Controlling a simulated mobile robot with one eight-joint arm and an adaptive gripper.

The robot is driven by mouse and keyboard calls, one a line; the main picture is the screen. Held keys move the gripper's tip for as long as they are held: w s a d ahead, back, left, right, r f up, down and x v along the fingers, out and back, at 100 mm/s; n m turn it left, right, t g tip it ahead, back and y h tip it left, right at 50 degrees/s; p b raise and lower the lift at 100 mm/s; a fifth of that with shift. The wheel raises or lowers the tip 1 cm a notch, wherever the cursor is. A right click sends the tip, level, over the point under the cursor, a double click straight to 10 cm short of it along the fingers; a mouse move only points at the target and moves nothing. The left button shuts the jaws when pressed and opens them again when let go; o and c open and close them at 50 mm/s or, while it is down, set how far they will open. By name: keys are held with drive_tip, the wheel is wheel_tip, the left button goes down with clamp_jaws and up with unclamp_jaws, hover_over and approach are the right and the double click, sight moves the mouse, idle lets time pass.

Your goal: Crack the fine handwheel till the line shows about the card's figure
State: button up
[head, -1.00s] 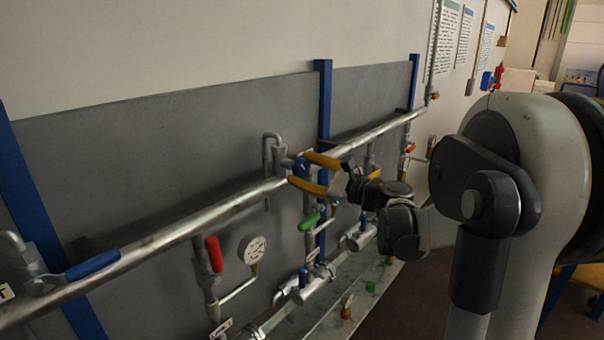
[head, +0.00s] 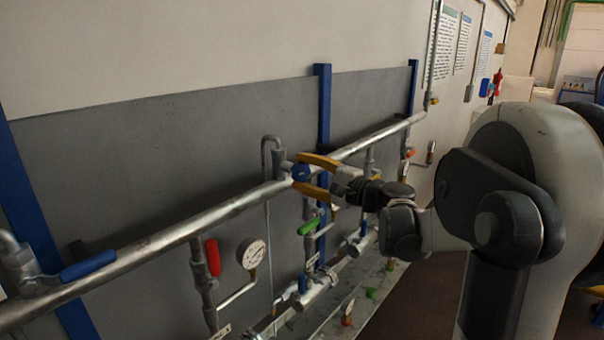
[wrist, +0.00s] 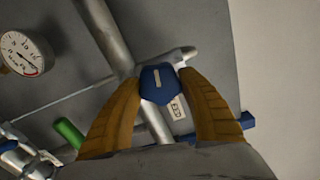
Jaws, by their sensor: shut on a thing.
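My gripper (head: 301,171) is shut on a small blue handwheel (wrist: 157,84) on the pipe, with one yellow finger pressed to each side. A pale bar mark on the handwheel's face stands nearly upright in the wrist view. A round white dial gauge (head: 252,254) is below and left of my gripper in the head view; it also shows in the wrist view (wrist: 22,53). Its needle points to the lower right there, but the figures are too small to read. Printed sheets (head: 446,45) hang on the far wall, their text unreadable.
A long metal pipe (head: 220,206) runs along the grey panel. Around it are a blue lever (head: 88,265), a red handle (head: 213,257) and a green handle (head: 309,226). A bent tube (head: 268,150) rises just behind my gripper.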

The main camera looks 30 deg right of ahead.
idle(0.3)
drive_tip(key=o, duration=1.2)
drive_tip(key=shift+s, duration=0.1)
drive_tip(key=v, duration=1.1)
drive_tip(key=shift+s+d, duration=0.15)
drive_tip(key=shift+s, duration=0.25)
drive_tip(key=shift+r, duration=0.1)
